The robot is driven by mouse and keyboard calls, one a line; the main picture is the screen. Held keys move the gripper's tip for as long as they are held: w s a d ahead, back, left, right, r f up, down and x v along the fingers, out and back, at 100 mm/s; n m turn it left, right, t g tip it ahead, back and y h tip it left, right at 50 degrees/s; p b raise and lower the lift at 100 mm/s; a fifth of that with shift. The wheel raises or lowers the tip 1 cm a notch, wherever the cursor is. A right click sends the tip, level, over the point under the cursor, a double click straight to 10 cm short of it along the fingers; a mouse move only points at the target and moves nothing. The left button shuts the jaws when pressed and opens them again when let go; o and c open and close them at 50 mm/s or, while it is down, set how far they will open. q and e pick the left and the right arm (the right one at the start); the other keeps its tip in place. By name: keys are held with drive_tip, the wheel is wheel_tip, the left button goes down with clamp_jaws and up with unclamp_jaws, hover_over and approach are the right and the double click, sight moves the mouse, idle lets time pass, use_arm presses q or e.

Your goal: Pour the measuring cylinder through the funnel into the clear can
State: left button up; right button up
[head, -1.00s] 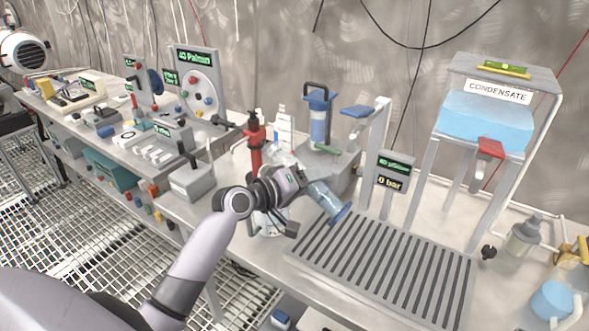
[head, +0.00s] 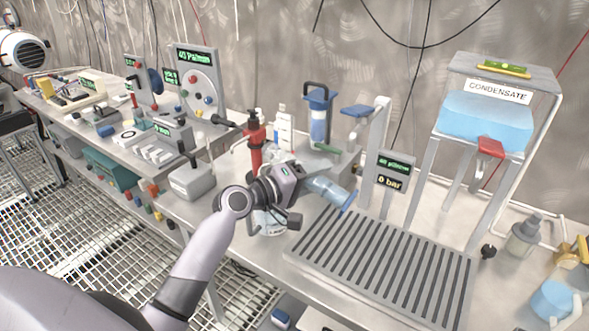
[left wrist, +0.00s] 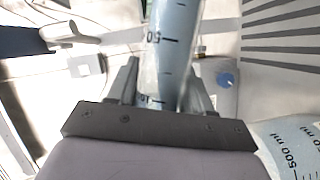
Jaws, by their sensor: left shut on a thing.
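The measuring cylinder (head: 327,190) is clear with blue tint and a blue foot, tilted near level with its foot to the right. My left gripper (head: 297,184) is shut around it. In the left wrist view the cylinder (left wrist: 172,45), with printed marks, runs between the fingers (left wrist: 160,88). Its mouth is hidden behind my gripper in the head view. A clear container (head: 268,222), apparently the clear can, stands below my gripper, partly covered. A container with 500 ml marks (left wrist: 292,148) shows at the lower right of the wrist view. I cannot make out the funnel. My right gripper is out of view.
A slatted drain grate (head: 380,265) lies to the right. A red bottle (head: 255,140) and a white bottle (head: 284,128) stand behind my gripper. A display post (head: 392,170) and the condensate stand (head: 440,180) are at the right. A grey box (head: 192,182) is at the left.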

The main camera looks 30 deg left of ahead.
use_arm(q)
drive_tip(key=shift+r+n+t+h, duration=0.3)
drive_tip(key=shift+r+n, duration=0.35)
drive_tip(key=shift+n, duration=0.45)
drive_tip(key=shift+r, duration=0.1)
drive_tip(key=shift+a+r+n+t, duration=0.3)
drive_tip(key=shift+r+n+t, duration=0.2)
drive_tip(key=shift+r+n, duration=0.5)
drive_tip(key=shift+f, duration=0.1)
drive_tip(key=shift+a+r+n+h, duration=0.15)
drive_tip(key=shift+r+n+h, duration=0.15)
drive_tip(key=shift+n, duration=0.1)
drive_tip(key=shift+f, duration=0.15)
idle(0.5)
drive_tip(key=shift+d+f+m+g, duration=0.25)
drive_tip(key=shift+f+m, duration=0.3)
drive_tip(key=shift+m, duration=0.15)
drive_tip(key=shift+d+f+m+g, duration=0.15)
drive_tip(key=shift+f+m+g, duration=0.1)
drive_tip(key=shift+f+m, duration=0.4)
